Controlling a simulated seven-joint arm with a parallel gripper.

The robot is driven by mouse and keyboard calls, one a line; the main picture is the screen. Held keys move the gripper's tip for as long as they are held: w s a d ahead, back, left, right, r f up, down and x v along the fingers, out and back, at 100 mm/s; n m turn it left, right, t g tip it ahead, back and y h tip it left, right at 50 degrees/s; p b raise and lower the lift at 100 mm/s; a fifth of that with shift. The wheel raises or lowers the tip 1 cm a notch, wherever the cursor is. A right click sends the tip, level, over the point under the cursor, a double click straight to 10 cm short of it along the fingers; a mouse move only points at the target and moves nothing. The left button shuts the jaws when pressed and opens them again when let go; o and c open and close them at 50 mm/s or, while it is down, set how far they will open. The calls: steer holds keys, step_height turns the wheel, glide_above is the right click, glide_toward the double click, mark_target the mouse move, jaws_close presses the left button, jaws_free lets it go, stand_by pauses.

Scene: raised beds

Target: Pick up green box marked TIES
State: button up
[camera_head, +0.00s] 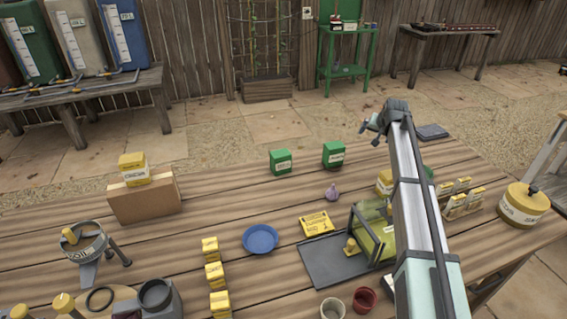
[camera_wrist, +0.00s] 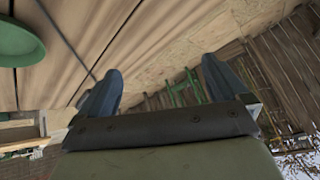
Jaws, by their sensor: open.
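Two green boxes with white labels stand upright on the wooden table in the head view: a left one (camera_head: 281,161) and a right one (camera_head: 333,154). Their lettering is too small to read, so I cannot tell which is marked TIES. Another green item (camera_head: 429,173) is mostly hidden behind my arm. My gripper (camera_head: 374,124) is raised above the far side of the table, to the right of both boxes and apart from them. In the wrist view my gripper (camera_wrist: 160,85) has its two fingers wide apart with nothing between them.
A purple bulb (camera_head: 332,192), a yellow sign (camera_head: 317,223) and a blue dish (camera_head: 260,239) lie nearer. A cardboard box (camera_head: 145,200) carries a yellow box (camera_head: 133,168) at left. A green-lidded case (camera_head: 372,232) stands beside my arm. Table around the green boxes is clear.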

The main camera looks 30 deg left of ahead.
steer(key=s+a+n+g+h, duration=0.15)
steer(key=s+a, duration=0.25)
steer(key=a, duration=0.5)
steer(key=s+a+n+g+y, duration=0.1)
steer(key=s+a+n+g, duration=0.2)
steer(key=a, duration=0.5)
steer(key=n+g+h, duration=0.2)
steer(key=n+h, duration=0.1)
steer(key=n, duration=0.1)
glide_toward(281, 161)
steer(key=shift+w+a+r, duration=0.25)
steer(key=shift+w+r, duration=0.15)
steer(key=shift+w, duration=0.2)
steer(key=shift+w+a+r, duration=0.2)
steer(key=shift+w+r, duration=0.2)
steer(key=shift+w, duration=0.25)
steer(key=shift+s+a, duration=0.1)
steer(key=shift+s, duration=0.05)
steer(key=shift+f, duration=0.35)
step_height(281, 161, down, 13)
steer(key=shift+f, duration=0.1)
steer(key=shift+c, duration=0.4)
steer(key=c, duration=1)
steer(key=shift+o, duration=0.2)
